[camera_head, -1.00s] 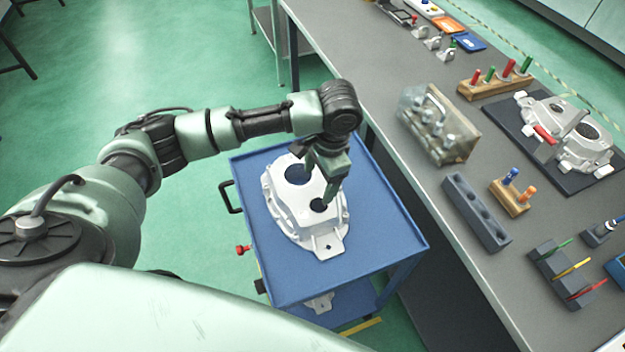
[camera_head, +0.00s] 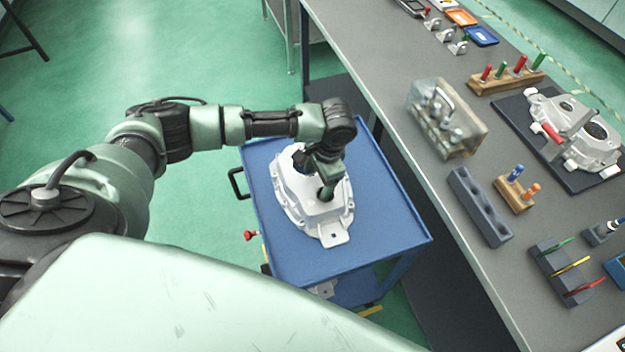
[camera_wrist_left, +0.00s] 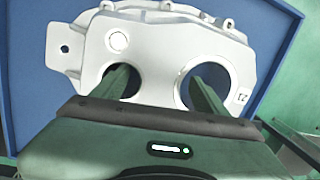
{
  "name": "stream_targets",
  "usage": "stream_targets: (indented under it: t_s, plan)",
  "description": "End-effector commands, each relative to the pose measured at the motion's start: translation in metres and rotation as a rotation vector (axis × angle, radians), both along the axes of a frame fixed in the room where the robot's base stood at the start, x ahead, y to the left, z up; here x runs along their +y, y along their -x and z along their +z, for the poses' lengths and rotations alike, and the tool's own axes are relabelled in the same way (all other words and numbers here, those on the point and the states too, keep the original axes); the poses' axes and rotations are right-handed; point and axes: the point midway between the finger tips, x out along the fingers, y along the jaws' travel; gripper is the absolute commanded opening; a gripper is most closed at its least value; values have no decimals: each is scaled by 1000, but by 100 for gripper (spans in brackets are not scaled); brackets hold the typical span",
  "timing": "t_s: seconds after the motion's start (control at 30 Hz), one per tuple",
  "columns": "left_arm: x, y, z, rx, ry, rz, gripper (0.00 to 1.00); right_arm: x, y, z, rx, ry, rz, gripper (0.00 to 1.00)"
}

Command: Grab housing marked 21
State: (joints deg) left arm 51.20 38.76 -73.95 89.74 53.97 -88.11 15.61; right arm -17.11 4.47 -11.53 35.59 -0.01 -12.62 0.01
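A pale aluminium housing (camera_head: 330,222) lies on the blue cart top (camera_head: 390,226). It has a large bore and a smaller one, and also shows in the left wrist view (camera_wrist_left: 160,60). A small mark (camera_wrist_left: 243,98) beside the large bore looks like 21, but it is tiny. My left gripper (camera_head: 313,172) is low over the housing, pointing down. In the left wrist view its fingers (camera_wrist_left: 160,88) are apart, one at each bore, with the web between them. I see no clear contact with the web. My right gripper is out of view.
A second housing (camera_head: 583,152) lies on a dark mat on the grey bench at right. A clear block (camera_head: 447,118), a grey holed block (camera_head: 480,207) and racks of coloured tools stand on the bench. Part of a casting (camera_head: 323,288) shows on the cart's lower shelf.

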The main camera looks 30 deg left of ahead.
Motion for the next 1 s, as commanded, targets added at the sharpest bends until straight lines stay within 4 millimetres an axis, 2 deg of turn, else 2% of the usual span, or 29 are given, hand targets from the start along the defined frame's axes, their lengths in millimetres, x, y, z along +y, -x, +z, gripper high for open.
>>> stream_targets:
  t_s: [0.03, 0.2, 0.23, 0.27, 0.6, 0.73, 0.87, 1.0]
  plan:
    - [0, 0, 0, 0, 0, 0, 60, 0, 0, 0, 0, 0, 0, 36]
    - [0, 0, 0, 0, 0, 0, 12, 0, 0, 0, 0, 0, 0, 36]
    - [0, 0, 0, 0, 0, 0, 4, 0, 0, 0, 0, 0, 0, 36]
    - [0, 0, 0, 0, 0, 0, 0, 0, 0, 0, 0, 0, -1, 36]
    - [0, -2, 4, -6, 0, 2, 0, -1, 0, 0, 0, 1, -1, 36]
    - [0, -3, 12, -8, 1, 2, 0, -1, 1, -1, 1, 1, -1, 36]
    - [0, -3, 32, -10, 2, 1, 0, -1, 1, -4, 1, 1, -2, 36]
    - [0, -3, 63, -12, 3, 0, 0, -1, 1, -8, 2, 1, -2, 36]
